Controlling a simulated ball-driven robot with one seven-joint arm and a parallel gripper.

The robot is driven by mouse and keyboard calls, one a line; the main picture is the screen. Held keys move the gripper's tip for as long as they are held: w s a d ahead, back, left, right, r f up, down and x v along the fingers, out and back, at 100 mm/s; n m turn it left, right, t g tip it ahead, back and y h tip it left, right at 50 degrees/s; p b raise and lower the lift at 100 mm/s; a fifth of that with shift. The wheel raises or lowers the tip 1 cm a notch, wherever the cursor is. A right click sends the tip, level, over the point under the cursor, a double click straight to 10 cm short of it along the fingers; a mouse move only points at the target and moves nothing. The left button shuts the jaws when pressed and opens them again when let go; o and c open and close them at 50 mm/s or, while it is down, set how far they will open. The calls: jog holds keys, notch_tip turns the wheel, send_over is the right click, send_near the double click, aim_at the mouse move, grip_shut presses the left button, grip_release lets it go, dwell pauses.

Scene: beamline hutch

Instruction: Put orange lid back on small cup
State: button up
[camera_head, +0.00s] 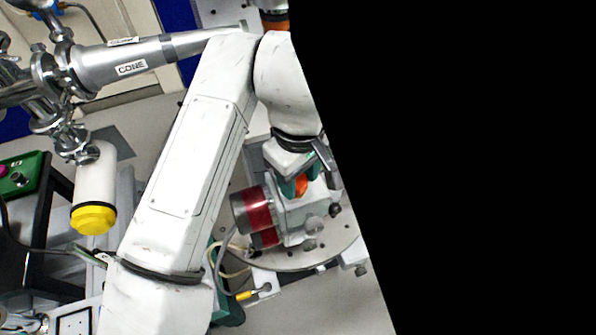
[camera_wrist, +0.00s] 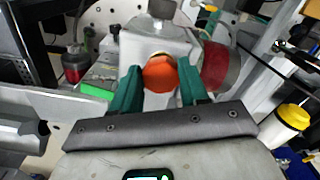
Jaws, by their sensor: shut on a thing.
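The orange lid (camera_wrist: 160,74) is between the two green fingers of my gripper (camera_wrist: 160,88) in the wrist view, and the fingers are shut on it. In the head view the orange lid (camera_head: 301,185) shows as a small patch between the green fingertips (camera_head: 294,187), in front of a grey metal block. The small cup cannot be made out for certain in either view. Whatever lies directly beneath the lid is hidden by the lid and fingers.
A grey metal block (camera_wrist: 186,42) with a red cylinder (camera_wrist: 218,66) stands just beyond the fingers, on a round plate (camera_head: 318,258). A yellow-capped white cylinder (camera_head: 94,190) and the CONE pipe (camera_head: 130,66) are at left. Black covers the head view's right half.

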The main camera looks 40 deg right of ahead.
jog(key=shift+f+b, duration=0.4)
jog(key=shift+f, duration=0.25)
dwell(0.8)
jog(key=o, duration=1.1)
jog(key=shift+r, duration=3.8)
